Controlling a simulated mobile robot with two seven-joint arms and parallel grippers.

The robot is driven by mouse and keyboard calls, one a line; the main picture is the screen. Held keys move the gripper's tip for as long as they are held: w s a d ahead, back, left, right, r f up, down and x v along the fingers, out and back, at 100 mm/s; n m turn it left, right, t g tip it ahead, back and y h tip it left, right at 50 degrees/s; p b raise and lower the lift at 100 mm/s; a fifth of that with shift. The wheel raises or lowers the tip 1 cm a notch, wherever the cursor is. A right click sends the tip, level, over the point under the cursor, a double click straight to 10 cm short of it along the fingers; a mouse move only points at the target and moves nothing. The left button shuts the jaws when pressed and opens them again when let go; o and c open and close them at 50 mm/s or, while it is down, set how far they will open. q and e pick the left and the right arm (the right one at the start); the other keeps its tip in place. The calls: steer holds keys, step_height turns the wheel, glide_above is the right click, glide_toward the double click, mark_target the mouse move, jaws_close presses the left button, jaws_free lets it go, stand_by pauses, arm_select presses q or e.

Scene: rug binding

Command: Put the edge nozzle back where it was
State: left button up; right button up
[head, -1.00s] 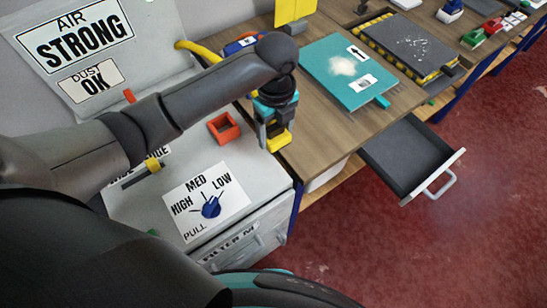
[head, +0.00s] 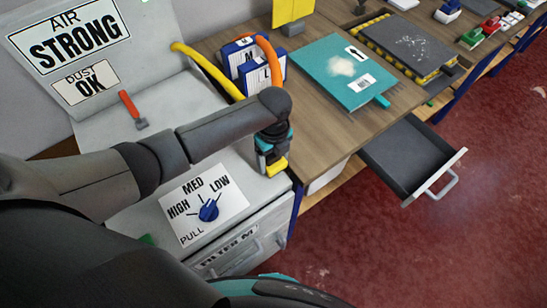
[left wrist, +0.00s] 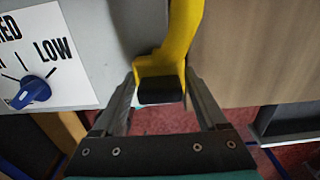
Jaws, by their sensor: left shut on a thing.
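My left gripper (head: 270,158) points down above the front right corner of the grey cabinet (head: 212,152). It is shut on a yellow piece with a black end, which I take to be the edge nozzle (head: 278,168). In the left wrist view the nozzle (left wrist: 181,45) sits between the two fingers (left wrist: 160,100), its black end towards me. The small orange square holder on the cabinet top is now hidden behind my left arm. My right gripper is not in view.
A blue dial (head: 208,210) is on the cabinet front part. A yellow hose (head: 205,66) and blue boxes (head: 259,75) stand at the back. The wooden bench (head: 320,125) has clear room; a drawer (head: 405,160) is open.

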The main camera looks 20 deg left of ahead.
arm_select(q)
steer(key=shift+f, duration=0.15)
steer(key=o, duration=1.4)
step_height(320, 180, up, 12)
steer(key=shift+r+p, duration=0.2)
steer(key=shift+p, duration=0.75)
